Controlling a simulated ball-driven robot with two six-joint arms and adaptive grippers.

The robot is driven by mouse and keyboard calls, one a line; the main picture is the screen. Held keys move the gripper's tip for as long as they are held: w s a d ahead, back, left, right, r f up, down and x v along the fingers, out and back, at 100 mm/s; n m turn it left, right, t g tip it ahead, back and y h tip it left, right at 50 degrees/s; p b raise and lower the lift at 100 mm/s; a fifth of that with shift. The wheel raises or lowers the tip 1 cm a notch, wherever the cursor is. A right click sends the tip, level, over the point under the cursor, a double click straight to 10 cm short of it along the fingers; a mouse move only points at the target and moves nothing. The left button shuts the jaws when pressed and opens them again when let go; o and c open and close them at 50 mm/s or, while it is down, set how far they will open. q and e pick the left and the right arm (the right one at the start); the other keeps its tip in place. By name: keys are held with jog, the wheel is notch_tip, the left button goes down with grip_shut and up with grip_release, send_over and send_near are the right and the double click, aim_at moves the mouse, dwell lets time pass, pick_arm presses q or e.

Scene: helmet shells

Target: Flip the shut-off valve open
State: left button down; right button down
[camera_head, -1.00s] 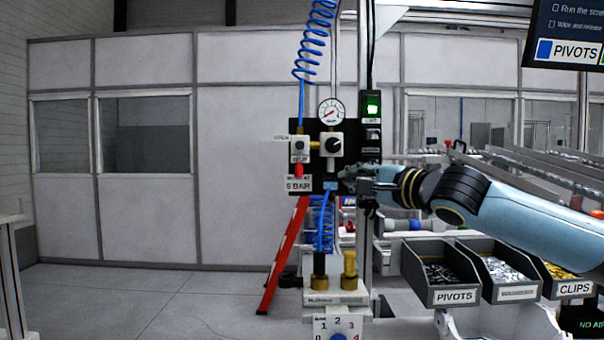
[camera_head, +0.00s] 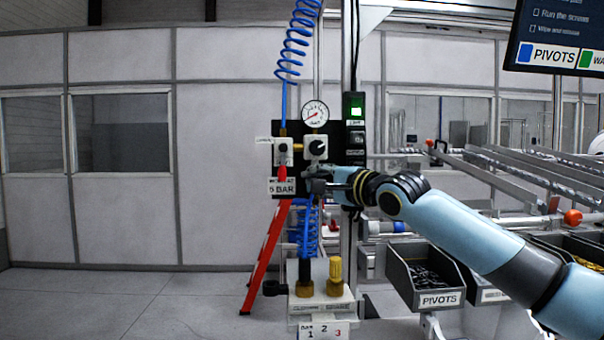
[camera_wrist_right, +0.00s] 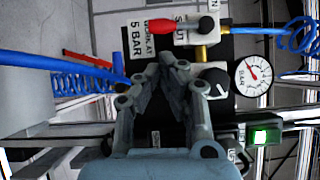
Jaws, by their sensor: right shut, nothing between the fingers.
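The shut-off valve has a white body (camera_head: 283,152) and a red lever (camera_head: 282,174), on a black panel at the middle of the head view. The lever hangs straight down, just above the "5 BAR" plate. In the right wrist view, which is turned sideways, the red lever (camera_wrist_right: 148,26) points left from the valve body (camera_wrist_right: 195,30), beside a label reading "SHUT". My right gripper (camera_head: 312,180) is shut and empty in front of the panel, to the right of the lever and slightly lower, apart from it. My left gripper is not in view.
A regulator with a black knob (camera_head: 315,147) and a round gauge (camera_head: 314,114) sit right of the valve. Blue coiled hoses hang above and below. A green-lit switch box (camera_head: 355,107) is farther right. Grey bins (camera_head: 440,299) stand lower right.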

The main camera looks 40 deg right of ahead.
aim_at(283, 165)
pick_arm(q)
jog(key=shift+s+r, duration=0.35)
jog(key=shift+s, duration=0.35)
pick_arm(e)
jog(key=w, duration=0.5)
jog(key=shift+a, duration=0.1)
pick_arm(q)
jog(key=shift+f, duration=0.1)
